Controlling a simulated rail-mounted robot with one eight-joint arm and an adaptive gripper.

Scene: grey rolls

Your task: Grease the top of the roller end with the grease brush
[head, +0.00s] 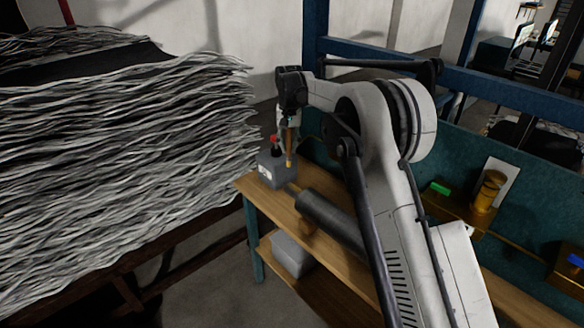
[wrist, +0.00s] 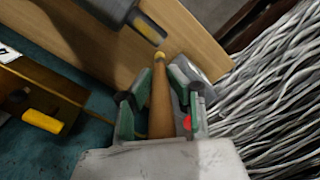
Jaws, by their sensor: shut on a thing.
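My gripper (head: 290,122) is shut on the grease brush (head: 291,148), which hangs tip down above the far left end of the bench. In the wrist view my gripper (wrist: 158,95) has its fingers on both sides of the brush's brown handle (wrist: 161,105), and its yellowish tip (wrist: 160,57) points away from me. The dark grey roller (head: 332,216) lies on the bench, to the right of and nearer than the brush. Its narrow end (wrist: 150,28) shows in the wrist view, apart from the brush tip. Whether grease is on the tip or roller end I cannot tell.
A grey container (head: 275,172) with a red top stands beside the brush at the bench corner. The wooden bench (head: 262,193) has a teal back panel. Brass-coloured fixtures (head: 487,192) stand at right. A large stack of grey strands (head: 120,150) fills the left.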

